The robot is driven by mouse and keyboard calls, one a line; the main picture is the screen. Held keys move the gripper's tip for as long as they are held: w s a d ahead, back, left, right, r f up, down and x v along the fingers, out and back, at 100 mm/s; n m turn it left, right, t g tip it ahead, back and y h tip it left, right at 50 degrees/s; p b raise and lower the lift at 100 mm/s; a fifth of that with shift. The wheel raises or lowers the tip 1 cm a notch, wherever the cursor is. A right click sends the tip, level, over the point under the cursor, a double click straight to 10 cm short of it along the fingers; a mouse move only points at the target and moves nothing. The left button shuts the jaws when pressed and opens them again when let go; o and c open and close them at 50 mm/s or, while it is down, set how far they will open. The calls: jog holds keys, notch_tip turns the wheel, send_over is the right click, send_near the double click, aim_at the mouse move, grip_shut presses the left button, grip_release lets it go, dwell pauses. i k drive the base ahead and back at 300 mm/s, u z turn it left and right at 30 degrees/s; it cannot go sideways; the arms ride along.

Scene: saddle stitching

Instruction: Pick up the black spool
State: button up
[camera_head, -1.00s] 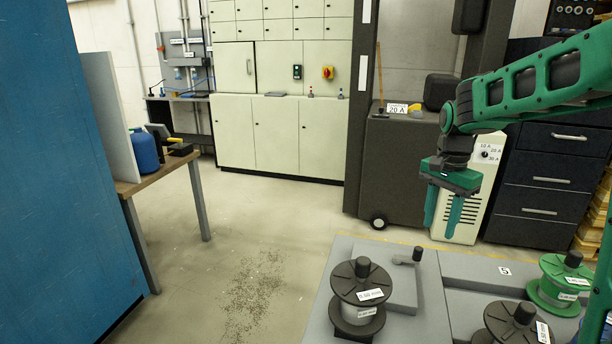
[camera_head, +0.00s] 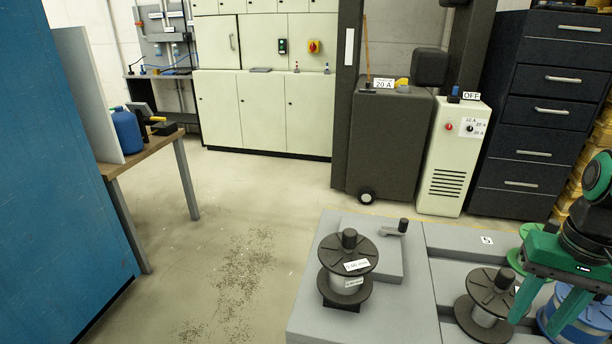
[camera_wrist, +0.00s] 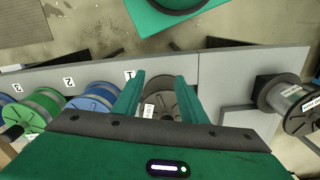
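Two black spools show in the head view. One black spool (camera_head: 335,256) stands upright on the left grey block beside a small crank. The other black spool (camera_head: 478,290) sits farther right in the grey rack. My gripper (camera_head: 537,322) is at the lower right of the head view, open, fingers pointing down, close to the right-hand spool. In the wrist view my gripper (camera_wrist: 158,78) has its two fingers apart, with a black spool (camera_wrist: 168,97) seen between and beyond them. I cannot tell whether they touch it. The crank-side spool (camera_wrist: 289,98) is at the right.
A blue spool (camera_wrist: 92,99) and a green spool (camera_wrist: 42,108) stand close beside my gripper. The grey rack (camera_head: 445,240) carries number labels. A welding cabinet (camera_head: 390,150) and dark drawers (camera_head: 535,110) stand behind.

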aim_at(347, 258)
jog(key=z, duration=0.95)
jog(key=k, duration=0.7)
jog(key=z, duration=0.1)
